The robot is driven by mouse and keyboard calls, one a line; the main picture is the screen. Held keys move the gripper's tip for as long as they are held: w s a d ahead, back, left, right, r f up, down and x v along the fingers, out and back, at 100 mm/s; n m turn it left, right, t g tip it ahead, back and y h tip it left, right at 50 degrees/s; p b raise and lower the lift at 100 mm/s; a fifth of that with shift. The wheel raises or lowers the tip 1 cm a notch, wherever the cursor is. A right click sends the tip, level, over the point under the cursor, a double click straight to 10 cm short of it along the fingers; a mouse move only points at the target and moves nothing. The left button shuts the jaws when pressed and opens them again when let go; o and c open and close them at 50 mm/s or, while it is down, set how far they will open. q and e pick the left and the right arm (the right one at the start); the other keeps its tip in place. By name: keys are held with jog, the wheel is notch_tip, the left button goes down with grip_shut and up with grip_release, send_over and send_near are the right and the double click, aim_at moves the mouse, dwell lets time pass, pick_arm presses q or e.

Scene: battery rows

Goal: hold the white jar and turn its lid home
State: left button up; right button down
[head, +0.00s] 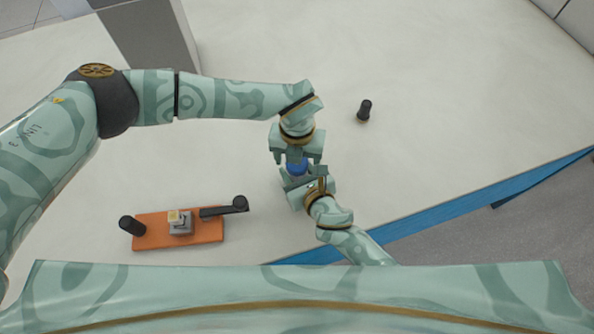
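A small blue round piece (297,167), which looks like the lid, shows between my two grippers near the middle of the head view. No white jar wall can be made out; the grippers cover that spot. My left gripper (297,158) comes from above, with a finger on either side of the blue piece. Whether its fingers press on it cannot be told. My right gripper (302,177) reaches up from the table's front edge to the same spot, just below the blue piece. What lies between its fingers is hidden.
An orange board (150,233) with a grey metal block (180,226), a black knob (132,225) and a black lever (225,208) lies at the lower left. A small black cylinder (364,110) stands to the upper right. The white table (440,130) is clear on the right, up to its blue edge.

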pick_arm(q)
jog(key=shift+r, duration=2.25)
jog(key=shift+c, duration=0.3)
